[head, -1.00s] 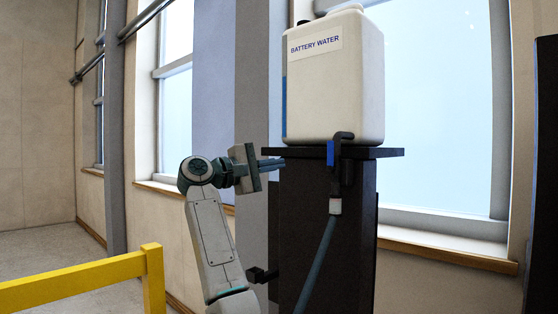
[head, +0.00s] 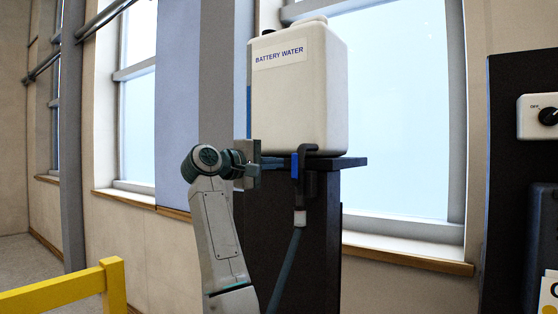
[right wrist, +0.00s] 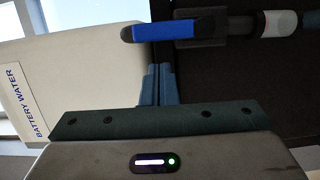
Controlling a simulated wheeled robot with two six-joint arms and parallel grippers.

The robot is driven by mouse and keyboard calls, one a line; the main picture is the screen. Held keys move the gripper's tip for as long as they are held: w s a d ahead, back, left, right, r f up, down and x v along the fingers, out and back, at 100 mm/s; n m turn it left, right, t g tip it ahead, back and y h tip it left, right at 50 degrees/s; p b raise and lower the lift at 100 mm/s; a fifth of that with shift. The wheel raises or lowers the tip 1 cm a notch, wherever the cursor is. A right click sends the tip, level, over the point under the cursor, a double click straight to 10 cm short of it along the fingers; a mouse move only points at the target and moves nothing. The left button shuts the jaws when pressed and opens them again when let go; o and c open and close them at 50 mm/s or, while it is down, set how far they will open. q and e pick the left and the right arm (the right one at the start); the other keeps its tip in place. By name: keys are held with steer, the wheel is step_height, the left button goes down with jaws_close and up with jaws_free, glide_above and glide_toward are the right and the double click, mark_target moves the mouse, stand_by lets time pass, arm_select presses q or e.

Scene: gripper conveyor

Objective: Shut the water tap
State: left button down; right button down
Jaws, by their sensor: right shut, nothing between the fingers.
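The water tap (head: 309,182) is a black elbow fitting below the front of the white tank (head: 325,95) labelled "BATTERY WATER". Its blue lever (head: 295,165) hangs upright along the tap's left side. In the right wrist view the lever (right wrist: 165,31) lies across the top, beyond the fingertips. My right gripper (head: 280,161) is shut and empty, just left of the lever, with a small gap seeming to remain. The closed blue-grey fingers (right wrist: 158,84) show in the right wrist view, pointing toward the tap. My left gripper is out of view.
The tank stands on a dark pedestal (head: 270,215) with a shelf edge. A hose (head: 285,268) runs down from the tap's white collar (head: 300,218). A yellow rail (head: 60,291) is at lower left. A dark panel with an OFF-marked switch (head: 541,116) stands at right.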

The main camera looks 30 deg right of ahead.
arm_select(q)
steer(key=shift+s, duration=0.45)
arm_select(e)
steer(key=shift+s+d, duration=0.3)
steer(key=shift+s, duration=0.5)
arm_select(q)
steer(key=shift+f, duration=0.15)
arm_select(e)
steer(key=shift+s, duration=0.1)
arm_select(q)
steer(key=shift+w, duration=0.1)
